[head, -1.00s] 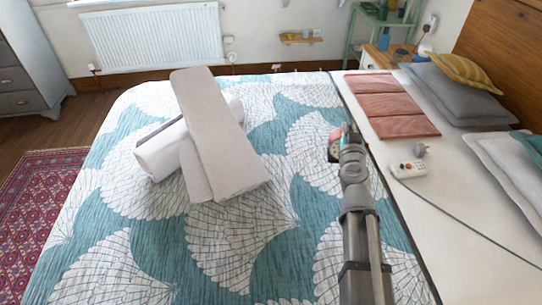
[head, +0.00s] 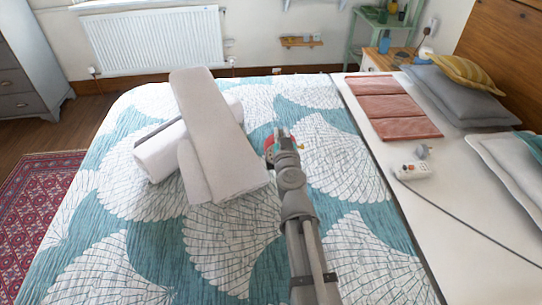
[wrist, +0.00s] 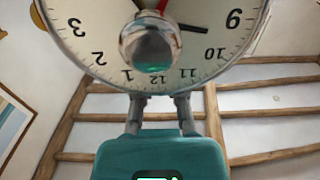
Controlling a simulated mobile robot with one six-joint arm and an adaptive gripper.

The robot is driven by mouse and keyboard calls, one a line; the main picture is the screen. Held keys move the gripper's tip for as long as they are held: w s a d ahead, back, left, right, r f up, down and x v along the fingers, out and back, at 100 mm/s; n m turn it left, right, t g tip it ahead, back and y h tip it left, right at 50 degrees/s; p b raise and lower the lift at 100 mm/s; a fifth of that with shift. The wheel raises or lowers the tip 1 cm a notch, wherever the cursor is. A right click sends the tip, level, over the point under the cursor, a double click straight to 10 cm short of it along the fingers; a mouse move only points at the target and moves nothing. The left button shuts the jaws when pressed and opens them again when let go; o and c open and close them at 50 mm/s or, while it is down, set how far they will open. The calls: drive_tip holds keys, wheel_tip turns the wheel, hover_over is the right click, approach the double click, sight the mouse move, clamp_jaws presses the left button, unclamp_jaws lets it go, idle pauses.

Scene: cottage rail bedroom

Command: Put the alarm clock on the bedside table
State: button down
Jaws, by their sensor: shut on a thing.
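My gripper (head: 279,142) is over the middle of the bed in the head view, to the right of the towels. It is shut on the alarm clock, whose small red part (head: 269,146) shows at the gripper's tip; the arm hides much of the rest. In the wrist view the clock's pale face (wrist: 95,35) fills the top, upside down, with black numerals and a round metal part in front. The bedside table (head: 374,59) stands at the far right beyond the bed, with a wooden top partly hidden by pillows.
Rolled and folded towels (head: 215,135) lie on the bed left of my gripper. Rust-coloured folded cloth (head: 390,108), a power strip (head: 411,170) with a cable and pillows (head: 455,95) lie at right. A blue bottle (head: 385,44) and other items occupy the bedside table.

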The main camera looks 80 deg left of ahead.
drive_tip(key=shift+a, duration=0.15)
drive_tip(key=a+f+b, duration=0.9)
drive_tip(key=a, duration=0.4)
drive_tip(key=shift+w, duration=0.4)
drive_tip(key=shift+a+f+b, duration=0.2)
drive_tip(key=shift+f+b, duration=0.8)
drive_tip(key=shift+a+f+b, duration=0.15)
drive_tip(key=shift+f+b, duration=0.85)
drive_tip(key=shift+f, duration=0.1)
